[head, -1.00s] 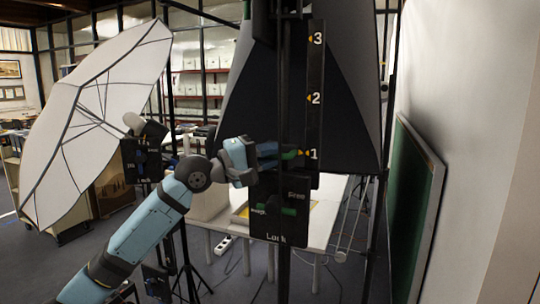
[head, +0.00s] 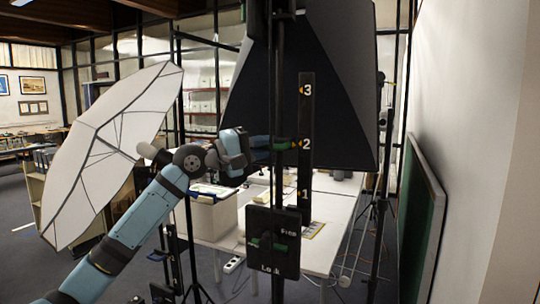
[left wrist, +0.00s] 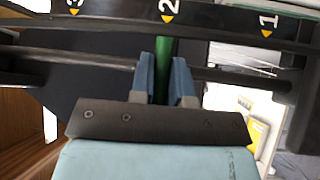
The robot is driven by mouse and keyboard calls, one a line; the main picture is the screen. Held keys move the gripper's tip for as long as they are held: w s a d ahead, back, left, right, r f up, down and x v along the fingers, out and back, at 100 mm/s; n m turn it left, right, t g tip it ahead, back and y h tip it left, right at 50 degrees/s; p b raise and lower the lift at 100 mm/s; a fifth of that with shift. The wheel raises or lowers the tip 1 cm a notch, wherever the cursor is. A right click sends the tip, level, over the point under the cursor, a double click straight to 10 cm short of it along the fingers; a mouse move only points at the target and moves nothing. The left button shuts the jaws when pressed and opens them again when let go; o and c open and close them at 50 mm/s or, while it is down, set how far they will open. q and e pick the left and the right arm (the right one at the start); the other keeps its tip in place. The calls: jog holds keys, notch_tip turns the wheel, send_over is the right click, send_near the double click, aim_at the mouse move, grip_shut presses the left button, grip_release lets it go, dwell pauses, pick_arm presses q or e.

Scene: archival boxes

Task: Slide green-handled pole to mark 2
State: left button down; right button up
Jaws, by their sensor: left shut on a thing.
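The black pole (head: 284,60) stands upright with a scale strip (head: 306,115) marked 1, 2 and 3 beside it. The green handle (head: 283,146) sits level with mark 2 in the head view. My left gripper (head: 268,143) is shut on this handle from the left. In the left wrist view the handle (left wrist: 164,68) stands between my two blue fingers (left wrist: 163,80), just beside the 2 and its yellow pointer. Below, a black lock box (head: 273,240) reads Free above and Lock below, with a green lever. My right gripper is not in view.
A white umbrella (head: 110,150) stands at the left. A large black softbox (head: 340,90) hangs behind the pole. A white table (head: 325,220) with a white bin (head: 212,215) is behind. A green board (head: 420,215) leans on the right wall.

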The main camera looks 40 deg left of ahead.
pick_arm(q)
jog(key=shift+r, duration=0.25)
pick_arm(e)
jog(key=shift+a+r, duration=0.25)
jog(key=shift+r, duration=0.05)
pick_arm(q)
jog(key=c, duration=1.1)
grip_release()
jog(key=shift+s+f, duration=0.1)
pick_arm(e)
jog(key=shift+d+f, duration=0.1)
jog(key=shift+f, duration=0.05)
